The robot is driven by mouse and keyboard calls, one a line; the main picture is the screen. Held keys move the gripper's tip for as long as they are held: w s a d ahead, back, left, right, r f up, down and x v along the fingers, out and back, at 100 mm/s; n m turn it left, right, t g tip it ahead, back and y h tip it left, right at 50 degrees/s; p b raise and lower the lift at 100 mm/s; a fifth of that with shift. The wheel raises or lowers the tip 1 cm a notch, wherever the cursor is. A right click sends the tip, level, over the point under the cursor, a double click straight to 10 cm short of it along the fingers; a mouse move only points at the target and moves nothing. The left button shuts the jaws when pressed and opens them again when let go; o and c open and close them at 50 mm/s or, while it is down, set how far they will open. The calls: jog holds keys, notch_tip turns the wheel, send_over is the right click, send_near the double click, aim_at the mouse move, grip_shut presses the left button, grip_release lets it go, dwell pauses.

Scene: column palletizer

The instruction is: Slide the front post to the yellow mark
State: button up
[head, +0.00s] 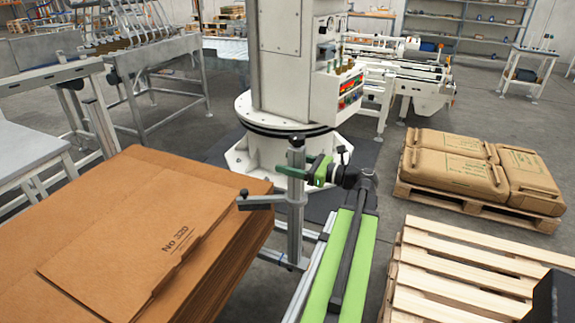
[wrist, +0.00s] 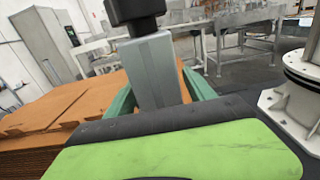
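The front post is a grey upright metal profile (head: 295,225) with a small arm at its left, beside the cardboard stack. It stands upright on a metal rail (head: 318,262). My gripper (head: 297,170) has green fingers at the post's upper part, one crossing its near side. In the wrist view the post (wrist: 153,75) stands between the two fingers of my gripper (wrist: 157,80), with a black cap (wrist: 134,10) in front at the top. The fingers lie close to its sides; I cannot tell whether both touch. I see no yellow mark in either view.
A stack of brown cardboard sheets (head: 140,215) lies at the left. An empty wooden pallet (head: 460,268) is at lower right, with a pallet of brown sacks (head: 480,170) behind it. A white machine column (head: 283,130) stands behind the post. Grey floor lies between.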

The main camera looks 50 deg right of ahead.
jog(key=shift+s+d, duration=0.1)
jog(key=shift+s, duration=0.2)
jog(key=v, duration=1.7)
